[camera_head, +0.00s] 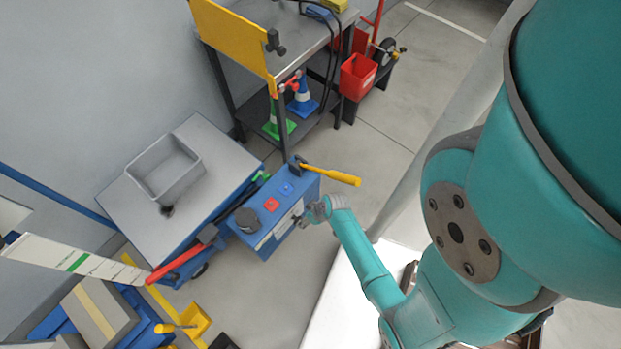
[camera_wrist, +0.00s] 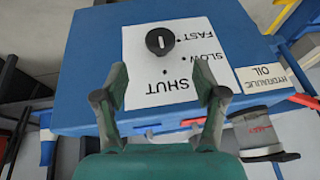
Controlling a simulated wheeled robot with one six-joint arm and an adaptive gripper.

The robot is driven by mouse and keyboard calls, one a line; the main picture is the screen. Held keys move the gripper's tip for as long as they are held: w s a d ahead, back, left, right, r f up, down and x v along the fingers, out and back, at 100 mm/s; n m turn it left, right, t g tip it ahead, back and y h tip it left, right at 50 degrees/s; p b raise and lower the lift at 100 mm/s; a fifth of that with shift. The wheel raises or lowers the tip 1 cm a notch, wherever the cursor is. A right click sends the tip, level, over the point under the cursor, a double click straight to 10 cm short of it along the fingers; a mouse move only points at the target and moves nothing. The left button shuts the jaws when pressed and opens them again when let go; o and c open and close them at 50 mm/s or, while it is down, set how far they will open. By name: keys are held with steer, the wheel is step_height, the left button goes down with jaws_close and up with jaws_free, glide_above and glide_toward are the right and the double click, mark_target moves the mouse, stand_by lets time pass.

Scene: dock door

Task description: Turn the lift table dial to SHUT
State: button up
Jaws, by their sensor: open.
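The dial (camera_wrist: 160,41) is a round black knob with a white bar, on a white label plate (camera_wrist: 140,55) on the front of the blue box (camera_head: 255,238). FAST, SLOW and SHUT are printed upside down in the wrist view, with dots beside the knob. The white bar runs up and down in that view; I cannot tell which end points. My gripper (camera_wrist: 162,95) is open and empty, facing the plate, its fingers either side of the SHUT word and short of the knob. In the head view my gripper (camera_head: 308,217) is close to the box front and partly hides the plate.
A grey bin (camera_head: 168,175) sits on the lift table (camera_head: 222,150). A HYDRAULIC OIL label (camera_wrist: 262,77) and a clear container (camera_wrist: 258,133) show at the right.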

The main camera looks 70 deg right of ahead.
steer(key=shift+v, duration=1.35)
steer(key=s+a+r+n+t+h, duration=0.1)
steer(key=s+a+r+t, duration=0.15)
steer(key=a+r, duration=0.3)
steer(key=s+a+r+t+h, duration=0.1)
steer(key=s+a+r+h, duration=0.1)
steer(key=s+a+r, duration=0.4)
steer(key=s+a+r+n+t+y, duration=0.1)
steer(key=a+r+t, duration=0.2)
steer(key=r, duration=1.2)
steer(key=s+a+r+n+t+y, duration=0.1)
steer(key=s+a+r+t, duration=0.1)
steer(key=r, duration=1.3)
steer(key=shift+s+a+n+t+y, duration=0.3)
steer(key=shift+a+t+y, duration=0.1)
steer(key=shift+t, duration=0.35)
